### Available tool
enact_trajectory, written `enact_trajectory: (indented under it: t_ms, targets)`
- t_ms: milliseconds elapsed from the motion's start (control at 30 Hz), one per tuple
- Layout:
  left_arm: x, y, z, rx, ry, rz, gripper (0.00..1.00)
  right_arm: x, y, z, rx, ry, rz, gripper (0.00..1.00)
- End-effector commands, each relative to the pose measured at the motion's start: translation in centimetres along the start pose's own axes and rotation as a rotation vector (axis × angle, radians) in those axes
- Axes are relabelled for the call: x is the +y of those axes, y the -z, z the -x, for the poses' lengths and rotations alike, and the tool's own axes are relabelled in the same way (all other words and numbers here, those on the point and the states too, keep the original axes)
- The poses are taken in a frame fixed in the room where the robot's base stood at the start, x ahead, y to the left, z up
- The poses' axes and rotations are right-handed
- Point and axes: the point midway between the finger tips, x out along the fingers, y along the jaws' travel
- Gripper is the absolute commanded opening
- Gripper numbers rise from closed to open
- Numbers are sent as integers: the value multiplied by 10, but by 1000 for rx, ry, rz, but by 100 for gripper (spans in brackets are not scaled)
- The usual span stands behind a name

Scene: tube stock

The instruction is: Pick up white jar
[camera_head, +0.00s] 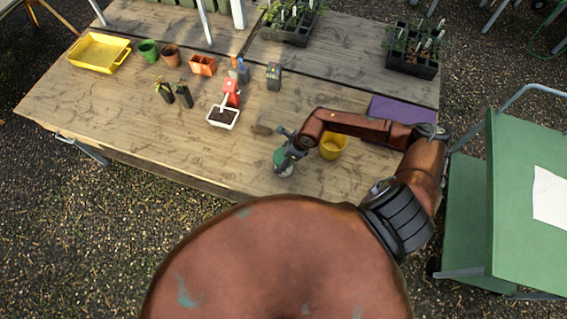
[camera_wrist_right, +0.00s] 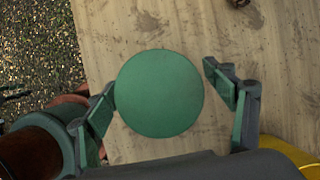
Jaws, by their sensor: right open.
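The jar (camera_head: 284,168) stands on the wooden table near its front edge, partly hidden by my right gripper (camera_head: 290,152). Its round green lid (camera_wrist_right: 159,93) fills the middle of the right wrist view, seen from above. My right gripper is open, with one finger on each side of the lid. The left finger looks very close to the lid's rim; a gap shows on the right. Whether either finger touches is unclear. The jar's body is mostly hidden. My left gripper is not in view.
A yellow pot (camera_head: 333,147) stands just right of the jar. A purple mat (camera_head: 402,110) lies behind it. A white tray of soil (camera_head: 222,117) and a red bottle (camera_head: 232,93) are to the left. A green cart (camera_head: 525,230) stands at right. The table's front left is bare.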

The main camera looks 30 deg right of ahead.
Motion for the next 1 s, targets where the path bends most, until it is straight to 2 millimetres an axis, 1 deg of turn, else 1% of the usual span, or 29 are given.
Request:
enact_trajectory:
  t_ms: [33,67,100,200,300,500,1000]
  targets:
    - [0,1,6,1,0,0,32,2,-3,-6,-2,-3,-2,76]
    - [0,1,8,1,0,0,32,3,-3,-11,-1,-3,-1,76]
    - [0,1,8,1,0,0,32,2,-2,-17,0,-3,-1,76]
    - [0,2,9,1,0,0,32,2,-2,-28,0,-1,0,76]
    - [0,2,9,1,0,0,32,2,-1,-33,0,-1,1,76]
    - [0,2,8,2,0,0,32,2,-1,-33,0,-1,1,76]
    - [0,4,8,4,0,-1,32,2,-1,-33,1,-1,1,41]
